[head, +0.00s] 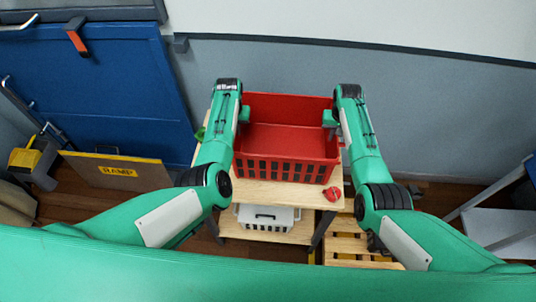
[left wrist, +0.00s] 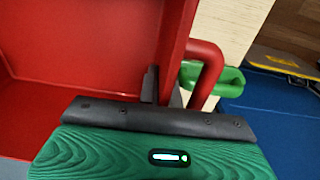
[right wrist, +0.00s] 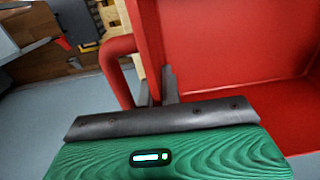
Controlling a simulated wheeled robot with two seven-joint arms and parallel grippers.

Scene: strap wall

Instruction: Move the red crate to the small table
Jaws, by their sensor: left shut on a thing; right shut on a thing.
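The red crate (head: 285,140) is upright at the wooden two-level table (head: 262,190), above its top. I cannot tell whether it rests on the top or hangs just over it. My left gripper (head: 243,114) is shut on the crate's left side, and the wrist view shows its fingers at the red wall (left wrist: 172,50) beside a red loop handle. My right gripper (head: 330,119) is shut on the right side, at the wall beside the other handle (right wrist: 118,68). The crate looks empty. I cannot tell whether this table is the small table.
A small red object (head: 333,193) lies at the tabletop's front right. A white crate (head: 268,216) stands on the lower shelf. A wooden pallet (head: 350,245) is at the right. A ramp board (head: 118,172) and yellow bucket (head: 25,158) are left. A grey-topped stand (head: 500,225) is far right.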

